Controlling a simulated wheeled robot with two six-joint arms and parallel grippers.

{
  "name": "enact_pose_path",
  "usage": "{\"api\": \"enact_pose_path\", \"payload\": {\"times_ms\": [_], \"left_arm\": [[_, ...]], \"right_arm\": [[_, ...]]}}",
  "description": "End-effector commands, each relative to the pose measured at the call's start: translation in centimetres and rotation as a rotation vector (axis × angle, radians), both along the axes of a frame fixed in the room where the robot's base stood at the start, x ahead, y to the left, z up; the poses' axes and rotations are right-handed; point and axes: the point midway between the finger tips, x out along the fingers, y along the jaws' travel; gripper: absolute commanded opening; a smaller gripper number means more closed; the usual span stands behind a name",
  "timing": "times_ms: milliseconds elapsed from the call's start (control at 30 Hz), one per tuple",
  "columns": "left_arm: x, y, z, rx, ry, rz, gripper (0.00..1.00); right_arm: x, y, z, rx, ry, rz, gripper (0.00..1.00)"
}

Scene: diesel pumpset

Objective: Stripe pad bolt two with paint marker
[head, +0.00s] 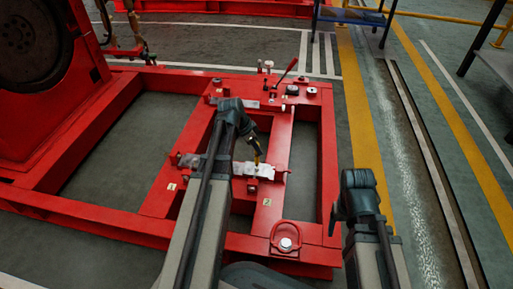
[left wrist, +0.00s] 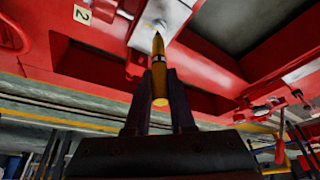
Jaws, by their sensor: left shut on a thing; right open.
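My left gripper (head: 256,148) is shut on a yellow paint marker (left wrist: 159,84), which stands up between the two fingers in the left wrist view. Its pointed tip is at or just above a pale metal pad (head: 262,170) on the red frame; I cannot tell whether it touches. The pad shows in the left wrist view (left wrist: 153,22), with a small bolt-like shape by the marker tip, partly hidden. A label reading 2 (left wrist: 82,14) is on the red frame nearby. My right gripper (head: 338,212) is open and empty, right of the frame.
The red base frame (head: 95,227) has open gaps showing floor. A red lever (head: 285,72) and small parts (head: 292,89) sit on its far end. A red lifting ring (head: 286,240) is at the near corner. Clear floor with a yellow stripe (head: 360,120) lies right.

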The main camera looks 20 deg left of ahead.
Motion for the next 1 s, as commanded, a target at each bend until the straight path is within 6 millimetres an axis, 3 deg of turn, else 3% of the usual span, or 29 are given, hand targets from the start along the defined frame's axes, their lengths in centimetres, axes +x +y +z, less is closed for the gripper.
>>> {"api": "enact_pose_path", "payload": {"times_ms": [1000], "left_arm": [[0.0, 0.0, 5.1, 0.000, 0.000, 0.000, 0.00]], "right_arm": [[0.0, 0.0, 5.1, 0.000, 0.000, 0.000, 0.71]]}}
